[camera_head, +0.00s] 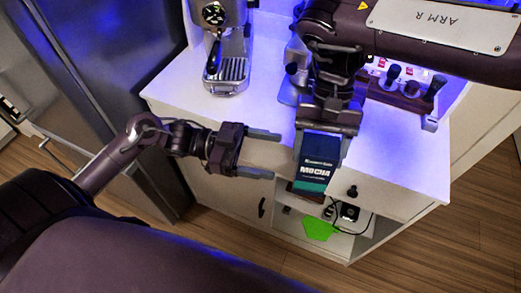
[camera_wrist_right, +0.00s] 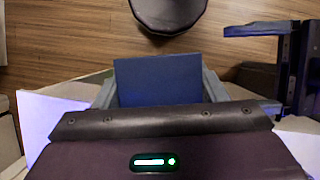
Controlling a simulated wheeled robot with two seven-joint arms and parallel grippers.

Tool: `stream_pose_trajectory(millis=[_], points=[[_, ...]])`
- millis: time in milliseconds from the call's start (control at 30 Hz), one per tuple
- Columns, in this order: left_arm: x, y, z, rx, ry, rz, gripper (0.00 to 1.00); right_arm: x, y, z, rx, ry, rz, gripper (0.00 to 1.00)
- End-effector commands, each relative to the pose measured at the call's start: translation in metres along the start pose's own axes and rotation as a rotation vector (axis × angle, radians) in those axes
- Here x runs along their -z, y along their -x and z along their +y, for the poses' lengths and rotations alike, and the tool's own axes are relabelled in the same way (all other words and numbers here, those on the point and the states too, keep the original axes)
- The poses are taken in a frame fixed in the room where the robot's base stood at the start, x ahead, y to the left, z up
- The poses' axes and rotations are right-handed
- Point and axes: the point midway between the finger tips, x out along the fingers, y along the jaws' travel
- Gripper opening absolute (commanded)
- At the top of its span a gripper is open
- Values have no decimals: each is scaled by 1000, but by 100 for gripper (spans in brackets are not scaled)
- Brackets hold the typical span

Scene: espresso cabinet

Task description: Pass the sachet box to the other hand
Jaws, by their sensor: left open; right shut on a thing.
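The sachet box (camera_head: 315,165) is dark blue and teal and is marked MOCHA. My right gripper (camera_head: 322,150) is shut on it and holds it over the front edge of the white cabinet top. In the right wrist view the box (camera_wrist_right: 158,80) shows as a blue face between the two fingers. My left gripper (camera_head: 262,154) is open and empty, to the left of the box, its fingers pointing towards it. A gap remains between its fingertips and the box. Part of the left gripper also shows at the right of the wrist view (camera_wrist_right: 255,68).
An espresso machine (camera_head: 226,45) stands at the back left of the cabinet top (camera_head: 180,92). A rack with dark-handled tools (camera_head: 400,88) stands at the right, partly behind my right arm. An open shelf below holds a green item (camera_head: 319,226). A fridge (camera_head: 110,70) is at the left.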

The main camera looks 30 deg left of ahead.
Motion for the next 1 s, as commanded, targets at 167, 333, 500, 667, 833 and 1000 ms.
stream_pose_trajectory(millis=[167,333,500,667,833,1000], points=[[2,-29,0,0,-3,5,75,0,0,0,0,0,0,27],[2,-63,-1,1,-3,5,75,0,0,0,0,0,0,27],[2,-91,-1,2,-2,5,75,0,0,0,0,0,0,27],[0,-106,-1,3,-1,2,75,0,0,0,0,0,0,27],[1,-112,-1,3,-2,1,75,0,0,0,0,0,0,27],[0,-112,-1,3,-2,1,75,0,0,0,0,0,0,27]])
